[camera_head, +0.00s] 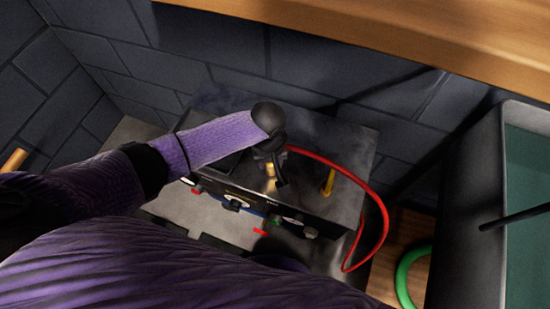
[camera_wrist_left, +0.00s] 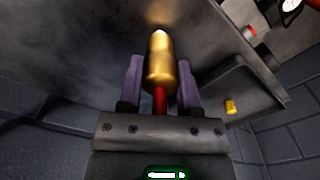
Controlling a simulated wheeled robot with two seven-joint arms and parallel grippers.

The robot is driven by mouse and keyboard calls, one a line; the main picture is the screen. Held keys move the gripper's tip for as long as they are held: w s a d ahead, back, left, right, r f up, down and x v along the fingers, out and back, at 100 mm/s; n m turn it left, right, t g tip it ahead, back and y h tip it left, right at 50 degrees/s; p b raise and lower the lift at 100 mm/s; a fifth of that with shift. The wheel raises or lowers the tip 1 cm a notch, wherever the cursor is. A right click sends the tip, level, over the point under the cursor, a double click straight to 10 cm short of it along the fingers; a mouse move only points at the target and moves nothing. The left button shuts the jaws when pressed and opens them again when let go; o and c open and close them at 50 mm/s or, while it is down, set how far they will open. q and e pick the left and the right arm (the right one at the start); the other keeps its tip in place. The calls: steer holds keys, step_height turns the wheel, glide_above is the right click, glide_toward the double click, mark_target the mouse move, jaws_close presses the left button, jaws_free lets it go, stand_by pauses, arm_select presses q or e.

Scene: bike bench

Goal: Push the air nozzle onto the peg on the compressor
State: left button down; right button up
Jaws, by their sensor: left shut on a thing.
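The compressor (camera_head: 345,150) is a grey box with a flat top and a control panel on its front. The air nozzle (camera_wrist_left: 160,62) is a brass cylinder with a red hose at its base. My left gripper (camera_wrist_left: 158,85) is shut on it, one purple finger on each side. In the head view the left gripper (camera_head: 270,165) is over the compressor top and mostly hides the nozzle. A yellow post (camera_head: 328,182) stands on the top, to the right of the gripper. I cannot tell whether it is the peg, or whether the nozzle touches anything. My right gripper is out of view.
The red hose (camera_head: 372,192) arcs right from the gripper and hangs past the compressor's right side. A wooden shelf edge (camera_head: 400,40) runs above. A grey bin (camera_head: 470,190) with a green inside stands at right. A green ring (camera_head: 405,270) lies near it. Dark brick walls are behind.

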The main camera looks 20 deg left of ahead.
arm_select(q)
steer(key=shift+f, duration=0.1)
steer(key=c, duration=0.7)
jaws_free()
steer(key=o, duration=0.5)
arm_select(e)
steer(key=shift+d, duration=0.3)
arm_select(q)
step_height(320, 180, up, 10)
steer(key=p, duration=0.6)
steer(key=shift+p, duration=0.4)
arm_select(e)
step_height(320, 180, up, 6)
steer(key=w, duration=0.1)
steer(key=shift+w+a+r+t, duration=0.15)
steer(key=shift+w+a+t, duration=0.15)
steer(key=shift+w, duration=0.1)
